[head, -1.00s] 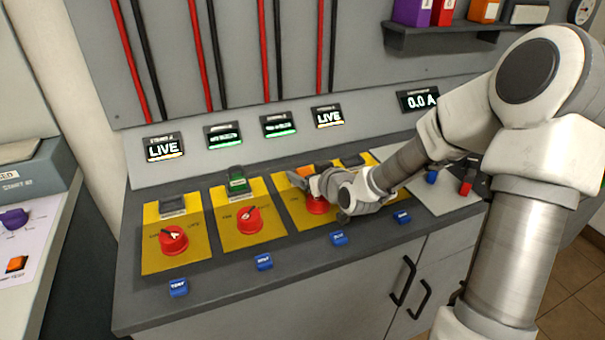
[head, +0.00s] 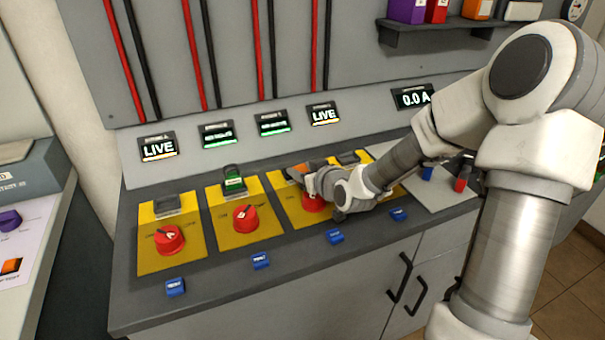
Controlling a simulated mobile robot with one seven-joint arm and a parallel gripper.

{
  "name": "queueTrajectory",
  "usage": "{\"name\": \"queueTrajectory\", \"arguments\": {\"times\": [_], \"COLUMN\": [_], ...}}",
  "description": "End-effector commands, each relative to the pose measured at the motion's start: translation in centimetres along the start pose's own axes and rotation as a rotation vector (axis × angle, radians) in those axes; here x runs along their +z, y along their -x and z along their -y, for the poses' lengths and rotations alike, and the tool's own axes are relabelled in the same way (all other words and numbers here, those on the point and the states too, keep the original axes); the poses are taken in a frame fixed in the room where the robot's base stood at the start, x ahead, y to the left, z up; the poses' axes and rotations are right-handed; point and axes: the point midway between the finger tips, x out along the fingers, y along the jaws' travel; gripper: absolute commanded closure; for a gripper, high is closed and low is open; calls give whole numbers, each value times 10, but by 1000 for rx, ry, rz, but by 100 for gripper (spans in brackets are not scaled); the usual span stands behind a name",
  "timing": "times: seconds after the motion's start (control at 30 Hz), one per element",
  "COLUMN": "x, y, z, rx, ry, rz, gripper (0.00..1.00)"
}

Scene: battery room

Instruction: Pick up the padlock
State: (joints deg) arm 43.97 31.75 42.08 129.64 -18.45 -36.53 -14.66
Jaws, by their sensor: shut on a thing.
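My gripper (head: 308,180) is over the third yellow panel from the left, beside its red rotary knob (head: 314,202). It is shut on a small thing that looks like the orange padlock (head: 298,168). The fingers and wrist hide much of it, and I cannot tell whether it is clear of the panel. A green padlock-like piece (head: 233,181) sits at the top of the second panel (head: 237,232).
The first panel (head: 187,255) has a red knob (head: 169,239). Several blue tags (head: 175,287) line the grey console's front (head: 215,292). Lit displays (head: 158,147) stand behind. A shelf (head: 455,29) with coloured boxes is at upper right.

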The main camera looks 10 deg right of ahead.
Motion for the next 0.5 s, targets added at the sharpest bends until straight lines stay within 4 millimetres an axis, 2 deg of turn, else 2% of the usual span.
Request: {"name": "queueTrajectory", "arguments": {"times": [0.27, 0.43, 0.5], "x": [-14, -44, -45], "y": [6, 18, 26], "z": [-1, -2, -13], "rx": [1, 2, 6], "ry": [2, 5, -1], "rz": [-2, -3, 0], "gripper": [100, 100, 100]}}
